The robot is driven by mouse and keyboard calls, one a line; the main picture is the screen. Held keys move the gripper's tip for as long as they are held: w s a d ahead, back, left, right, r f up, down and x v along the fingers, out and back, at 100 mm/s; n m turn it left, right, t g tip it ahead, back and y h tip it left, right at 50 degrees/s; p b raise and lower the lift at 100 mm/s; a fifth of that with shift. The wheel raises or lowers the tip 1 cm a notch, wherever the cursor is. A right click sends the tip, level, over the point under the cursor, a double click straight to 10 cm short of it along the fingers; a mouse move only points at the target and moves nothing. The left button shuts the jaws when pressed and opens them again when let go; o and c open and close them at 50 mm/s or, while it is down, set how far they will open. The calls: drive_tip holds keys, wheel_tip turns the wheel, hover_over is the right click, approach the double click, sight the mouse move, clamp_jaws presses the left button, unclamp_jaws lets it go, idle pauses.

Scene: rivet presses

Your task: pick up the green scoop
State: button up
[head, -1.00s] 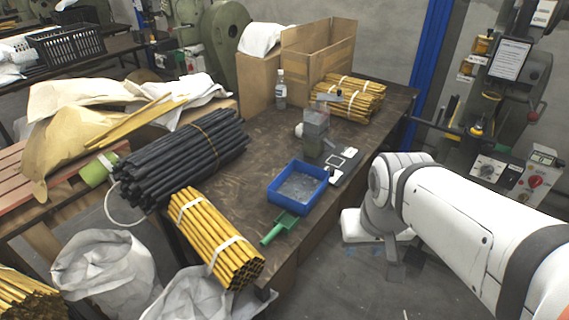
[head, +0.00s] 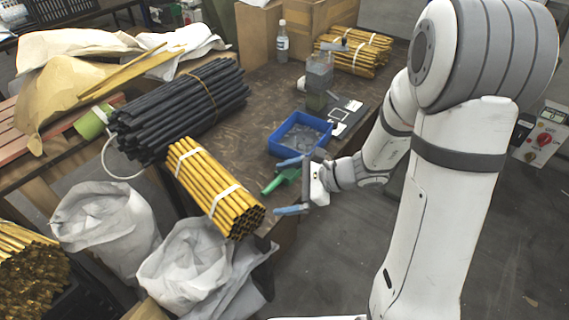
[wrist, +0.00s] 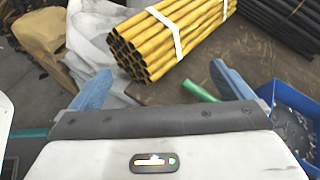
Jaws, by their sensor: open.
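The green scoop (head: 270,187) lies on the brown table near its front edge, beside a blue tray (head: 274,142). In the wrist view its green handle (wrist: 200,90) shows just inside my right finger, and the rest is hidden behind my gripper. My gripper (head: 281,187) is open and empty, with its blue fingers spread to either side of the scoop in the head view. In the wrist view my gripper (wrist: 160,76) points toward the table edge and the yellow tube bundle. I cannot tell its height above the scoop.
A strapped bundle of yellow tubes (head: 212,190) lies just left of the scoop, overhanging the table edge. Black tubes (head: 180,110) lie behind it. The blue tray holds small metal parts. White sacks (head: 190,262) stand on the floor in front.

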sight(272, 183)
drive_tip(key=w+d+f+m+t+b, duration=0.1)
drive_tip(key=w+d+f+m+t, duration=0.3)
drive_tip(key=w+f+m, duration=0.45)
drive_tip(key=shift+t+h, duration=0.3)
drive_tip(key=shift+t, duration=0.4)
drive_tip(key=x, duration=0.2)
drive_tip(key=s+x, duration=0.1)
drive_tip(key=x, duration=0.5)
drive_tip(key=shift+s+a+f, duration=0.15)
drive_tip(key=shift+a+f, duration=0.1)
drive_tip(key=shift+f, duration=0.1)
drive_tip(key=shift+c, duration=0.2)
drive_tip(key=c, duration=0.7)
drive_tip(key=shift+r, duration=0.1)
drive_tip(key=shift+s+r+p, duration=0.1)
drive_tip(key=shift+r+p, duration=0.35)
drive_tip(key=shift+r, duration=4.45)
